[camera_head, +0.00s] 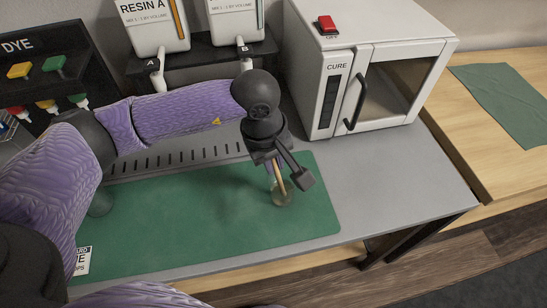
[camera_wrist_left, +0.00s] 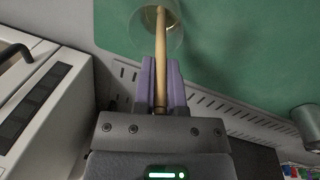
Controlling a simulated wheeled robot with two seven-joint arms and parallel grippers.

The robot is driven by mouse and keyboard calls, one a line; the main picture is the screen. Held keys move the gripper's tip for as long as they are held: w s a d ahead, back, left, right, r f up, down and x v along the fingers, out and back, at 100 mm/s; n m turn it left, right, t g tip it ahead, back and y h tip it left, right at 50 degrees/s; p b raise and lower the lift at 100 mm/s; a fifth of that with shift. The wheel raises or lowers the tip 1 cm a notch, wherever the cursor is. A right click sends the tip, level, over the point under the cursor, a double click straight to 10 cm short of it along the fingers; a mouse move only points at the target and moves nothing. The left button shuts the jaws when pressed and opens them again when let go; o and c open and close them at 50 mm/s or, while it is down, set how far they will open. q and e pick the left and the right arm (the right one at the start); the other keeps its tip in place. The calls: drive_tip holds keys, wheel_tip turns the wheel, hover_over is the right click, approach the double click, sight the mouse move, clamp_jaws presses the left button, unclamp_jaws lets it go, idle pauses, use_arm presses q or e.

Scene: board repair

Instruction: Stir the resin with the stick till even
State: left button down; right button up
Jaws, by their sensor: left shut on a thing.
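My left gripper (camera_head: 276,166) is shut on a thin wooden stick (camera_head: 280,183), above the right part of the green mat. The stick slants down into a small clear cup (camera_head: 287,202) standing on the mat. In the left wrist view the stick (camera_wrist_left: 160,45) runs from between the fingertips (camera_wrist_left: 160,85) into the cup (camera_wrist_left: 175,42). A little yellowish resin (camera_wrist_left: 153,14) seems to lie at the cup's bottom; how even it is, I cannot tell. My right gripper is not in view.
The green mat (camera_head: 200,240) is mostly clear. A white cure oven (camera_head: 307,75) stands behind at right. Resin dispensers (camera_head: 153,30) stand at the back, a dye rack (camera_head: 35,65) at the left. A grey cylinder (camera_head: 102,203) is partly behind my arm. A label card (camera_head: 82,262) shows at lower left.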

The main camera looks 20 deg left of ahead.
use_arm(q)
drive_tip(key=shift+a+r, duration=0.1)
drive_tip(key=shift+r, duration=0.25)
wheel_tip(320, 180, up, 7)
drive_tip(key=a+p, duration=0.1)
drive_tip(key=p, duration=0.4)
drive_tip(key=shift+a, duration=0.25)
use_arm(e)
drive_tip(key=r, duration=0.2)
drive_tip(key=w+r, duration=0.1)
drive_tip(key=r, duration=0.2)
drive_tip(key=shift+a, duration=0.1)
use_arm(q)
drive_tip(key=shift+r, duration=0.1)
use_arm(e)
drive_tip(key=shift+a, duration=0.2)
use_arm(q)
wheel_tip(320, 180, up, 5)
drive_tip(key=p, duration=0.3)
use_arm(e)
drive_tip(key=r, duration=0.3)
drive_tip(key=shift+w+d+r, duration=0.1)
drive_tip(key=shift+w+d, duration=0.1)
